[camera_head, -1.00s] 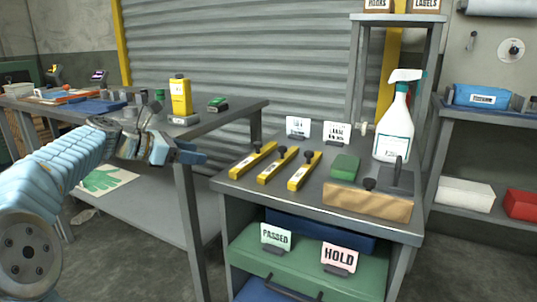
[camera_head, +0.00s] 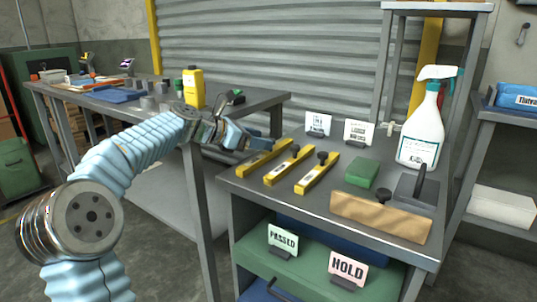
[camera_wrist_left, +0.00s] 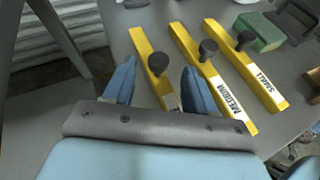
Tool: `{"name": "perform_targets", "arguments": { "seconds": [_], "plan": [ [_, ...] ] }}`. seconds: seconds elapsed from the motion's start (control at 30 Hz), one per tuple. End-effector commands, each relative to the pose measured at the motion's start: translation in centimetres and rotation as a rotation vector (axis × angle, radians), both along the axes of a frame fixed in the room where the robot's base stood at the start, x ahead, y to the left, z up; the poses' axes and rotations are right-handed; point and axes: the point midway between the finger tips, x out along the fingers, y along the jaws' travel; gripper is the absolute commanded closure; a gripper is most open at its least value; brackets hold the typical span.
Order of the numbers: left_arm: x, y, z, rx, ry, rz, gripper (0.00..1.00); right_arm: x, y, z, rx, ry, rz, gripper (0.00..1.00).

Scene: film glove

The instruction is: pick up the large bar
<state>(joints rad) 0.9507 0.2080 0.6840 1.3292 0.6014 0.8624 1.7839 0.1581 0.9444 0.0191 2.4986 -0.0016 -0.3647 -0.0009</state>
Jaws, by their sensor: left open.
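Three yellow bars with black knobs lie on the grey cart top. The leftmost bar (camera_head: 265,158) shows no readable label; in the left wrist view this bar (camera_wrist_left: 150,62) lies ahead of and between my fingers, its near end partly hidden by the gripper. The middle bar (camera_head: 289,166) reads MEDIUM in the left wrist view (camera_wrist_left: 211,73), and the right bar (camera_head: 317,174) reads SMALL there. My left gripper (camera_head: 252,139) is open and empty, just left of the leftmost bar's far end in the head view. My right gripper is out of view.
A green block (camera_head: 362,172), a wooden block (camera_head: 380,216) and a spray bottle (camera_head: 421,125) stand right of the bars. Two label cards (camera_head: 318,124) stand behind them. A long workbench (camera_head: 265,99) with a yellow bottle (camera_head: 194,87) is at the left.

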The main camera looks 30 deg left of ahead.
Motion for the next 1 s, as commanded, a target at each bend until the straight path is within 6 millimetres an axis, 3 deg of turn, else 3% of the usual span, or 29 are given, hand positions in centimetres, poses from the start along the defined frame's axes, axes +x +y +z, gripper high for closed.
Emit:
{"name": "perform_targets", "arguments": {
  "seconds": [0.23,0.53,0.9,1.0],
  "plan": [
    [3.2,-1.7,-1.3,-0.003,0.001,-0.003,0.44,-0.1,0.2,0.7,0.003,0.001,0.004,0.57],
    [3.8,-2.0,-1.7,-0.002,0.001,0.001,0.44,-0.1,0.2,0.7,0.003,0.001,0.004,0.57],
    [3.7,-1.9,-1.7,-0.001,0.0,0.0,0.99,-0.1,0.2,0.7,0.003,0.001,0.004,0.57],
    [3.7,-1.9,-1.7,-0.001,0.0,0.001,1.0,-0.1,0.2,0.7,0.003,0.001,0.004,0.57]
  ]
}}
